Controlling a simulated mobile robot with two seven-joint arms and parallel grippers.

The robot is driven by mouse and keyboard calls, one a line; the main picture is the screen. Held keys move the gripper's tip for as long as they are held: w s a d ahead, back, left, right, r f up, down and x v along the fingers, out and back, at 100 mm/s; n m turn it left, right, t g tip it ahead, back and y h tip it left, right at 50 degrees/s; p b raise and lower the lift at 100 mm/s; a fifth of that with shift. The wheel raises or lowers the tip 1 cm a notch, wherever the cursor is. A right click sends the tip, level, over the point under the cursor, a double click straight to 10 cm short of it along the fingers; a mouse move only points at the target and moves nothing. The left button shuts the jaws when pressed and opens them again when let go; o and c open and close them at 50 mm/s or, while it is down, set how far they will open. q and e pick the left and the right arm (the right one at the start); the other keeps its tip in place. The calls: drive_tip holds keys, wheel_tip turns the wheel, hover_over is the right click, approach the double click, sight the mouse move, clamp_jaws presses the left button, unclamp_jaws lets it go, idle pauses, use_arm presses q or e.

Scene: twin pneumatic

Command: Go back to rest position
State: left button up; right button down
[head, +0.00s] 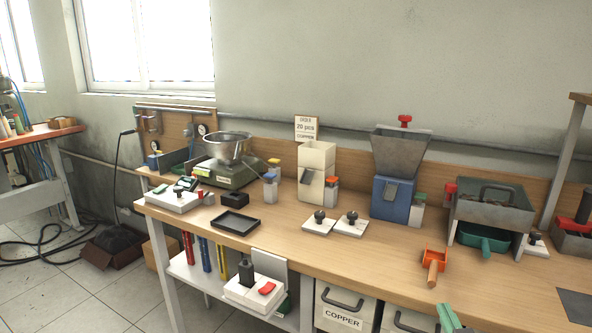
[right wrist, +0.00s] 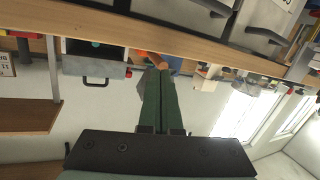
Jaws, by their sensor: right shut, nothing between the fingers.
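My right gripper (head: 448,317) shows at the bottom edge of the head view, its green fingers in front of the bench's front edge. In the right wrist view, the green fingers (right wrist: 158,98) are pressed together with nothing between them. They are apart from the bench. My left gripper is in neither view. The wooden workbench (head: 385,251) runs across the head view. An orange scoop (head: 434,261) lies on it, a little above my right gripper in the picture.
On the bench stand a metal bowl (head: 229,147) on a scale, a white dispenser (head: 316,172), a blue hopper (head: 392,198) and a grey bin (head: 492,207). A black tray (head: 236,222) lies near the front edge. Below are a white control box (head: 253,293) and a COPPER drawer (head: 343,310).

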use_arm(q)
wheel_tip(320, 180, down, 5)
drive_tip(key=b, duration=0.6)
use_arm(e)
drive_tip(key=s+a+f+n+g+y, duration=0.1)
drive_tip(key=s+a+f+g+y, duration=0.1)
drive_tip(key=s+a+f, duration=0.65)
drive_tip(key=s+a+f+n+g+y, duration=0.1)
drive_tip(key=s+a+f+g+y, duration=0.35)
drive_tip(key=f, duration=0.75)
drive_tip(key=s+a+f+n+g+y, duration=0.15)
drive_tip(key=s+a+f, duration=0.35)
drive_tip(key=s+f, duration=0.5)
use_arm(q)
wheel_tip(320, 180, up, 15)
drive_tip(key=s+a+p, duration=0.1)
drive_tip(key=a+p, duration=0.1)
drive_tip(key=p, duration=1.8)
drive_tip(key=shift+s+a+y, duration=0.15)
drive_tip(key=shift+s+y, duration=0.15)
use_arm(e)
drive_tip(key=d+r+t+h, duration=0.1)
drive_tip(key=d+r, duration=0.2)
drive_tip(key=r, duration=1.2)
drive_tip(key=shift+w+m+h, duration=0.3)
drive_tip(key=shift+m+h, duration=0.05)
drive_tip(key=shift+h, duration=0.05)
drive_tip(key=c, duration=1.6)
unclamp_jaws()
